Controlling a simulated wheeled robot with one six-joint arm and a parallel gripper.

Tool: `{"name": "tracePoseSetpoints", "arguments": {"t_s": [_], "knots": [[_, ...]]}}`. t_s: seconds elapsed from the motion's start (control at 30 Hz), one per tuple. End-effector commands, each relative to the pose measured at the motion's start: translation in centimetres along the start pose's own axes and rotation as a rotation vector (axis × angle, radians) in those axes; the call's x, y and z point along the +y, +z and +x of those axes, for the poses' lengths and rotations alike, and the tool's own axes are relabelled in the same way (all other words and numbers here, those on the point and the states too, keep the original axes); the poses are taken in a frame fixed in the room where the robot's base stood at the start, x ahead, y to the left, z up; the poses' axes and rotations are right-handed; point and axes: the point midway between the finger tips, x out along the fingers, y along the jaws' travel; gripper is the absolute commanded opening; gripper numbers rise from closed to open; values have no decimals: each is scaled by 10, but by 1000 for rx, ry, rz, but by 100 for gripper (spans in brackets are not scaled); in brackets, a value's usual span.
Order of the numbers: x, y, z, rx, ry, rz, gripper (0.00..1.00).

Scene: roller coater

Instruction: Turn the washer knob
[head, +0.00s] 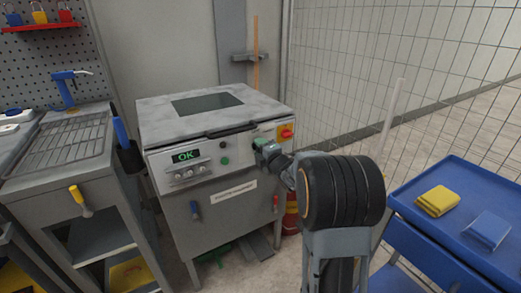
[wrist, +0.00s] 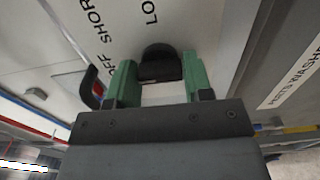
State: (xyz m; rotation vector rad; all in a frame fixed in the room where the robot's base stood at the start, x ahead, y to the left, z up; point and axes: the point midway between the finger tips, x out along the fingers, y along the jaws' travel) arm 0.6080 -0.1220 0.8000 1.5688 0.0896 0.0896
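The washer is a grey cabinet with a sloped white front panel (head: 205,160) and a lit green OK display, seen in the head view. The washer knob (wrist: 160,63) is black and sits between my gripper's green fingers in the wrist view. The words OFF, SHORT and part of LO are printed around the knob.
A red and yellow emergency button (head: 286,133) is just right of my gripper. A black handle (wrist: 91,88) is left of the fingers in the wrist view. A blue cart (head: 455,215) stands right, a sink bench (head: 60,150) left, and a wire fence behind.

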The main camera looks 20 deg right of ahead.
Motion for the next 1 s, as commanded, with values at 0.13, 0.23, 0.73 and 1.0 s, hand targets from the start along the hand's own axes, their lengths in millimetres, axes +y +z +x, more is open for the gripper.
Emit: {"name": "tracePoseSetpoints", "arguments": {"t_s": [0.13,0.23,0.73,1.0], "knots": [[0,0,0,0,0,0,32],[0,0,0,0,0,0,22],[0,0,0,0,-1,166,21],[0,0,0,0,-1,417,21]]}}
